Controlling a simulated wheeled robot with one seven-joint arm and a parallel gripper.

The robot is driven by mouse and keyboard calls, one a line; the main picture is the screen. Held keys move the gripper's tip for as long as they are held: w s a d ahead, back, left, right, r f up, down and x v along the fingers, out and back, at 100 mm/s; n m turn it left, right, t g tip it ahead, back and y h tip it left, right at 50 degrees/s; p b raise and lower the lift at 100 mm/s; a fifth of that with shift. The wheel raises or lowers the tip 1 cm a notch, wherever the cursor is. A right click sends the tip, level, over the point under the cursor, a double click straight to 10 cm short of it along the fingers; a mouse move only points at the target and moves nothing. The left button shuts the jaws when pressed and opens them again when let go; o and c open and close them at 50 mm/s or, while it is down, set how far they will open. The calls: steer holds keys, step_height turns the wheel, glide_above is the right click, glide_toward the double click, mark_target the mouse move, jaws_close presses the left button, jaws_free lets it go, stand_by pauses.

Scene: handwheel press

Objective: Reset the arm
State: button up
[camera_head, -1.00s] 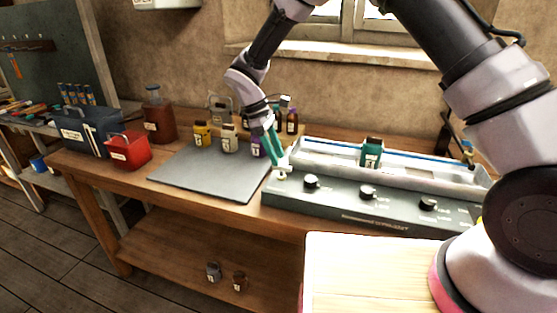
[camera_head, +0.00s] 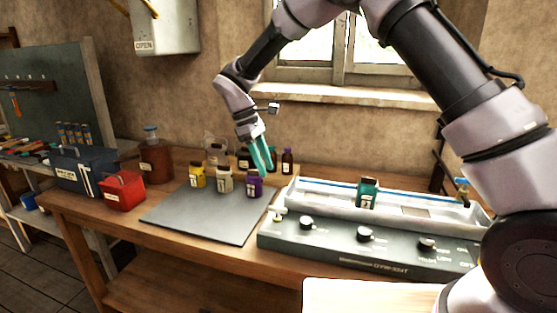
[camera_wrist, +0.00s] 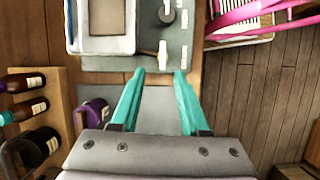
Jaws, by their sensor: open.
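My gripper (camera_head: 262,157) is open and empty, with teal fingers, above the back right part of the grey mat in the head view. In the wrist view my gripper (camera_wrist: 158,76) has its two fingers spread apart with nothing between them. The grey machine (camera_head: 330,238) with black knobs is right of the mat. A teal jar (camera_head: 367,193) stands in its trough.
A yellow jar (camera_head: 196,176) and a pale jar (camera_head: 224,181) stand on the mat's back edge, with dark bottles (camera_head: 287,162) behind. A red box (camera_head: 122,191), a blue toolbox (camera_head: 80,172) and a brown jar (camera_head: 156,160) stand at left. The mat's front is clear.

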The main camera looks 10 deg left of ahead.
steer(key=d+r+m+t+y, duration=0.3)
steer(key=d+r+m, duration=0.5)
steer(key=d+r, duration=1.1)
steer(key=s+d+r+m+t+y, duration=0.1)
steer(key=s+d+r+m+t, duration=0.1)
steer(key=s+d+m, duration=0.3)
steer(key=s+d+r+m+t+y, duration=0.2)
steer(key=s+d+m, duration=0.4)
steer(key=s+d, duration=0.4)
steer(key=d+t, duration=0.1)
steer(key=d, duration=0.1)
steer(key=shift+s+d+r, duration=0.35)
steer(key=shift+s, duration=0.05)
